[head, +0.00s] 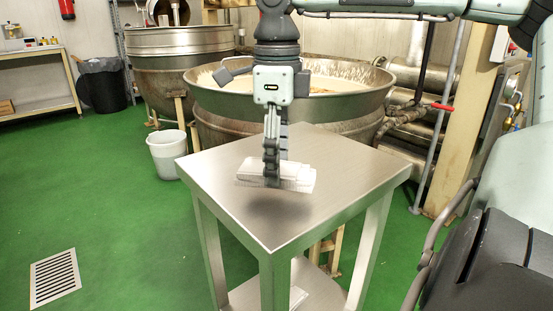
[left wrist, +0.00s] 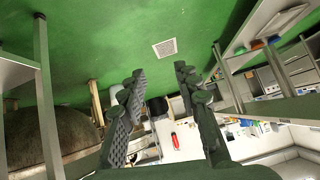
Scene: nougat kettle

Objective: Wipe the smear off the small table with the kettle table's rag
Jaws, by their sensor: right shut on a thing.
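The small table (head: 225,185) is a bare steel table in the middle of the head view. My right gripper (head: 272,180) points straight down over its top and is shut on the white folded rag (head: 301,178). The rag sticks out on both sides of the fingers. A dark shadow lies below it, and I cannot tell whether the rag touches the tabletop. I cannot make out a smear; the gripper and rag hide part of the top. My left gripper (left wrist: 156,77) shows only in the left wrist view, with its fingers apart and nothing between them.
A large kettle (head: 215,98) with pale contents stands right behind the table, and another kettle (head: 150,65) behind left. A white bucket (head: 167,153) stands on the green floor left of the table. Pipes (head: 405,130) run at the right. The floor at left is clear around a drain grate (head: 55,278).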

